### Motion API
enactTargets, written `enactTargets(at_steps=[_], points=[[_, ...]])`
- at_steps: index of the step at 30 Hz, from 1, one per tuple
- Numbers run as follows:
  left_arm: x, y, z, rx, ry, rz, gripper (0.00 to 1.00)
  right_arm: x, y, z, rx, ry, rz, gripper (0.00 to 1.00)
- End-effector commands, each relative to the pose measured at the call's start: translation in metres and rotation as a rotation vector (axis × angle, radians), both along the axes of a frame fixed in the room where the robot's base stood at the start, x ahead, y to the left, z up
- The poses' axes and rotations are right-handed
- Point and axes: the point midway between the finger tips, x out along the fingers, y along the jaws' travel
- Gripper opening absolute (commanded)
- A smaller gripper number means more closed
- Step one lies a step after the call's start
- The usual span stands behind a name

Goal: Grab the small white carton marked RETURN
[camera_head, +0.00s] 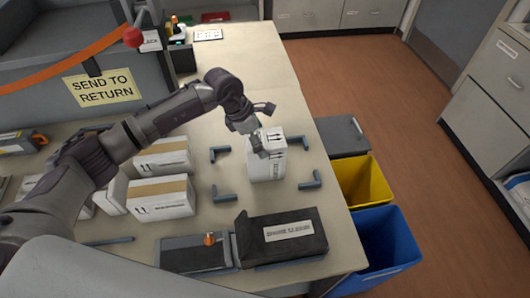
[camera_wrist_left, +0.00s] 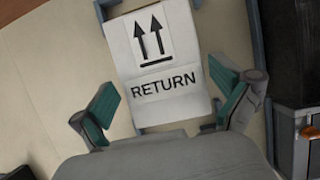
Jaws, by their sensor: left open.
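The small white carton (camera_head: 266,163) stands upright on the table, between blue-grey corner brackets, with dark arrows on its top. In the left wrist view the carton (camera_wrist_left: 165,75) shows two up arrows and the word RETURN. My left gripper (camera_head: 258,128) is above the carton's far end in the head view. In the left wrist view its two teal-padded fingers (camera_wrist_left: 168,103) are spread apart on either side of the carton's near end, with nothing held between them. Whether the fingers reach down beside the carton's sides I cannot tell. My right gripper is not in view.
Several larger white cartons with tan tape (camera_head: 160,196) lie left of the brackets. A black box (camera_head: 282,236) and a grey tray (camera_head: 194,254) are at the front. Yellow (camera_head: 362,183) and blue (camera_head: 388,240) bins stand beyond the table's right edge. A SEND TO RETURN sign (camera_head: 103,88) hangs behind my arm.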

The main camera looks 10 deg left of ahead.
Motion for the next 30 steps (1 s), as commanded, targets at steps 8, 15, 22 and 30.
enactTargets(at_steps=[8,15,22,30], points=[[0.003,-0.013,-0.030,-0.001,0.002,0.000,1.00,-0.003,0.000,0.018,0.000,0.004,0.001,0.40],[0.004,-0.013,-0.032,0.000,0.001,0.000,0.98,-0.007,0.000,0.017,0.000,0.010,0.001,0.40],[0.004,-0.013,-0.032,0.000,0.001,0.000,0.60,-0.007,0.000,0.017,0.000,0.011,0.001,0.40],[0.004,-0.013,-0.031,-0.002,0.000,0.000,0.30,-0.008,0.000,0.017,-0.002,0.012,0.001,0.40]])
